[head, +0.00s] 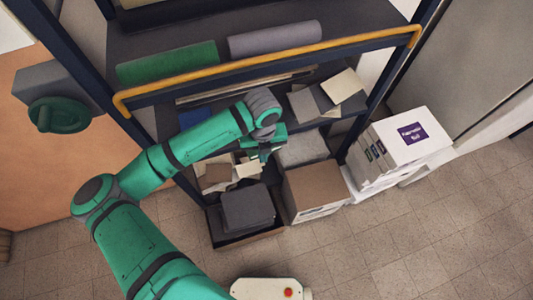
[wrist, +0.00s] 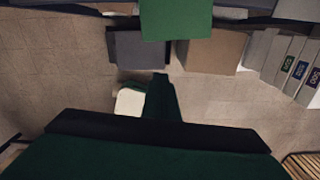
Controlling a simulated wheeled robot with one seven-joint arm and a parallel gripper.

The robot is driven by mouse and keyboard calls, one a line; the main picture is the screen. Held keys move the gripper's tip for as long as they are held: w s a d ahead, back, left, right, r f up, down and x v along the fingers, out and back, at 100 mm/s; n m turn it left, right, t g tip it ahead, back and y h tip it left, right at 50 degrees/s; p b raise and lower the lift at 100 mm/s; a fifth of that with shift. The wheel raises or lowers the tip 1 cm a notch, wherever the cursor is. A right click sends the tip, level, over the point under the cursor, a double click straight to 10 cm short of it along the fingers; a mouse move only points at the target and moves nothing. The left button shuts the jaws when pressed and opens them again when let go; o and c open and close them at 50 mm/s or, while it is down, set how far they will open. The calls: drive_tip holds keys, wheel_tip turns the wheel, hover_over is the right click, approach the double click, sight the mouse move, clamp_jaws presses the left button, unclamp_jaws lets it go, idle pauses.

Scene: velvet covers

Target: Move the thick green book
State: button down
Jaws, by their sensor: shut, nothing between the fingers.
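A long, thick green block, which looks like the green book (head: 167,63), lies on the upper shelf at the left, behind the yellow rail. My gripper (head: 264,153) is lower and to the right of it, below the rail, in front of the lower shelf. It is shut and empty, apart from the green block. In the wrist view a bright green flat shape stands at the top middle; I cannot tell whether it is the book or part of my arm.
A grey roll-like block (head: 275,39) lies right of the green one. The yellow rail (head: 270,64) crosses the shelf front. Below stand a dark box (head: 247,207), a brown box (head: 315,188) and white binders (head: 400,140). Loose covers lie near my gripper.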

sight(252, 154)
drive_tip(key=w+f, duration=0.4)
drive_tip(key=f, duration=0.5)
drive_tip(key=shift+a+f, duration=0.15)
drive_tip(key=shift+a, duration=0.15)
drive_tip(key=shift+w+a, duration=0.1)
drive_tip(key=shift+a, duration=0.05)
drive_tip(key=shift+w+a, duration=0.15)
drive_tip(key=shift+w, duration=0.8)
drive_tip(key=shift+w+a, duration=0.2)
drive_tip(key=shift+w, duration=0.7)
drive_tip(key=shift+w+a, duration=0.15)
drive_tip(key=shift+w, duration=0.8)
